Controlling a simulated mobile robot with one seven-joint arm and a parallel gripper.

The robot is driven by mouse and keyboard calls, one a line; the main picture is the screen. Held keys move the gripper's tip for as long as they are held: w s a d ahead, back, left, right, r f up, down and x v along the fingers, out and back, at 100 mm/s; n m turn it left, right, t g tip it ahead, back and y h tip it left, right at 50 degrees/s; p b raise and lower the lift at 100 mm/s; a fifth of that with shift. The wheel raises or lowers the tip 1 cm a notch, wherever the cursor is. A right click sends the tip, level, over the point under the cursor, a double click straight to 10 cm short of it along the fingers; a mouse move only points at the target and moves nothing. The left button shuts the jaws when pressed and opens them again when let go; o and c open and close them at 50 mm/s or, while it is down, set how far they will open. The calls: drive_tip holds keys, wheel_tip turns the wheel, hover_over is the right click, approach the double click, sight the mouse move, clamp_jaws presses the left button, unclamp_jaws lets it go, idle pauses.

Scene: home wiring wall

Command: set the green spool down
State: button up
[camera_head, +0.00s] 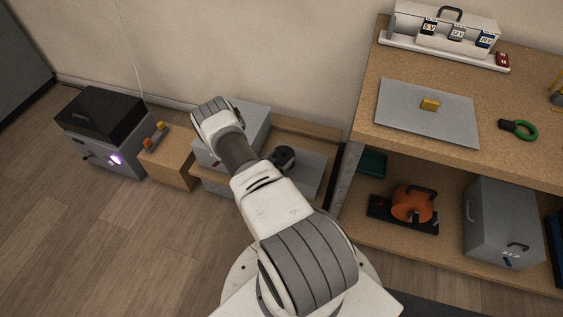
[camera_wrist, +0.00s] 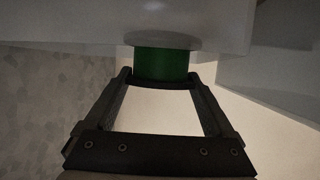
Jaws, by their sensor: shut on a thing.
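The green spool (camera_wrist: 165,63) shows in the wrist view as a short green cylinder between my fingertips. My gripper (camera_wrist: 164,79) is shut on it, with one black finger at each side. A pale grey surface lies just beyond the spool and hides its far end. I cannot tell whether the spool touches that surface. In the head view my arm reaches over the low boxes by the wall, and it hides my gripper and the held spool.
A low wooden bench with a grey panel (camera_head: 308,172) carries a dark round object (camera_head: 283,158). A grey box (camera_head: 252,124) stands behind my arm. A black-lidded machine (camera_head: 103,122) is at left. A workbench (camera_head: 365,103) with an orange reel (camera_head: 411,205) below is at right.

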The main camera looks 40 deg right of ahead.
drive_tip(key=shift+f, duration=0.7)
drive_tip(key=shift+f, duration=0.1)
drive_tip(key=shift+f, duration=0.5)
drive_tip(key=o, duration=1.3)
drive_tip(key=shift+o, duration=0.2)
